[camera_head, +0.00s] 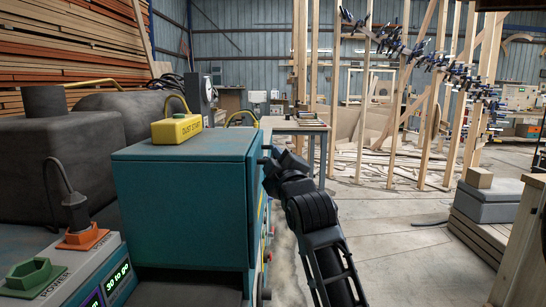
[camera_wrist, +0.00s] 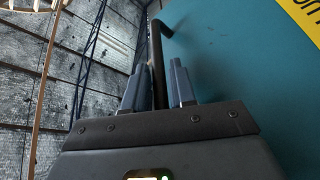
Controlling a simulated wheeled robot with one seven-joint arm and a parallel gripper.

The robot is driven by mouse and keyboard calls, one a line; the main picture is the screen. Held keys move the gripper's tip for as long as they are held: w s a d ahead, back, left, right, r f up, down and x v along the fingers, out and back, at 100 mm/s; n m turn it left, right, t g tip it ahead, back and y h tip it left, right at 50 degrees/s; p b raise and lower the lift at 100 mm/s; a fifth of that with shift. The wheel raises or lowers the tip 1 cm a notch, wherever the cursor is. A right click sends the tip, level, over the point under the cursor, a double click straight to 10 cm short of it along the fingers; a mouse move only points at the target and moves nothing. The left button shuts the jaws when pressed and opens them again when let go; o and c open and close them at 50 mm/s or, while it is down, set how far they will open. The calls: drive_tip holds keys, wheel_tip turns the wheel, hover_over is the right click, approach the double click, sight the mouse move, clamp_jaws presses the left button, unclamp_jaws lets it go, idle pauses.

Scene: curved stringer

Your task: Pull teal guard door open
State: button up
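The teal guard door (camera_wrist: 225,70) fills the right of the wrist view, with part of a yellow label on it. A dark bar handle (camera_wrist: 157,55) stands off the door, bent toward it at the top end. My gripper (camera_wrist: 158,82) has its two fingers on either side of the handle, with a gap visible beside the bar, so it looks open around it. In the head view the teal housing (camera_head: 185,210) stands left of centre, and my gripper (camera_head: 270,168) is at its right side. The door face and handle are mostly hidden there.
A yellow block (camera_head: 176,129) sits on top of the housing. Grey stacked boxes (camera_head: 487,205) stand at right. The floor (camera_head: 385,235) between is mostly clear.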

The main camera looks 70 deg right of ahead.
drive_tip(key=shift+w+d+r, duration=0.1)
drive_tip(key=shift+w+d, duration=0.1)
drive_tip(key=shift+w, duration=0.05)
drive_tip(key=shift+c, duration=0.4)
clamp_jaws()
